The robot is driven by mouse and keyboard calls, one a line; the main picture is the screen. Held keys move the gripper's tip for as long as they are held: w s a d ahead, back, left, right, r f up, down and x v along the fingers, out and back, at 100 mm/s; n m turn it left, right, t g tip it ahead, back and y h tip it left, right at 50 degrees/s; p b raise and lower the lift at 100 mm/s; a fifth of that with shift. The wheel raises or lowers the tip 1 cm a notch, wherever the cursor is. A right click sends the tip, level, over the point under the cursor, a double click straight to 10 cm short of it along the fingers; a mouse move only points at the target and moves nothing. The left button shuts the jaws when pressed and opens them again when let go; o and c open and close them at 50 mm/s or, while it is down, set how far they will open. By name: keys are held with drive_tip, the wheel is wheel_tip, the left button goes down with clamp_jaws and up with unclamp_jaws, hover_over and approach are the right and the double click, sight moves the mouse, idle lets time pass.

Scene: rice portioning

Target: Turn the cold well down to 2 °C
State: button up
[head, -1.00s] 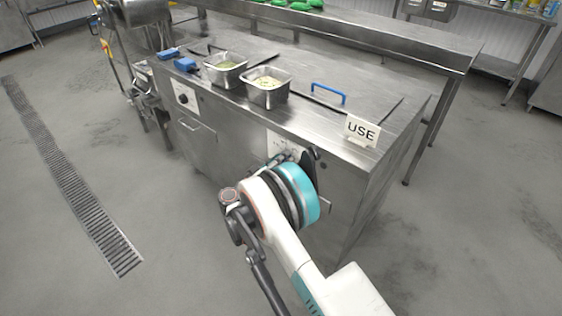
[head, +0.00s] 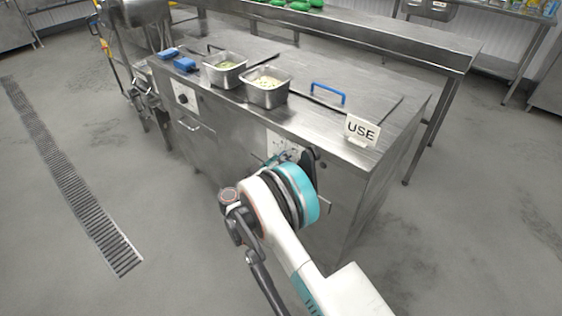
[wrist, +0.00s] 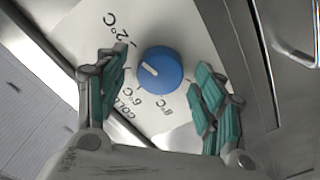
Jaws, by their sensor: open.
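The blue cold-well knob (wrist: 160,67) is on a white dial plate (wrist: 185,30) in the wrist view. Its white pointer mark faces left and slightly up, toward the left finger. The 2°C label is up and left of the knob; 6°C and 8°C are below it. Part of the scale is hidden behind the left finger. My gripper (wrist: 161,76) is open, with its teal-padded fingers on either side of the knob and gaps to both. In the head view the plate (head: 283,146) shows on the counter front, with the knob hidden behind my wrist.
Another control dial (head: 183,97) is at the counter's left. The floor around is clear.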

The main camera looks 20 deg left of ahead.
drive_tip(key=v, duration=1.2)
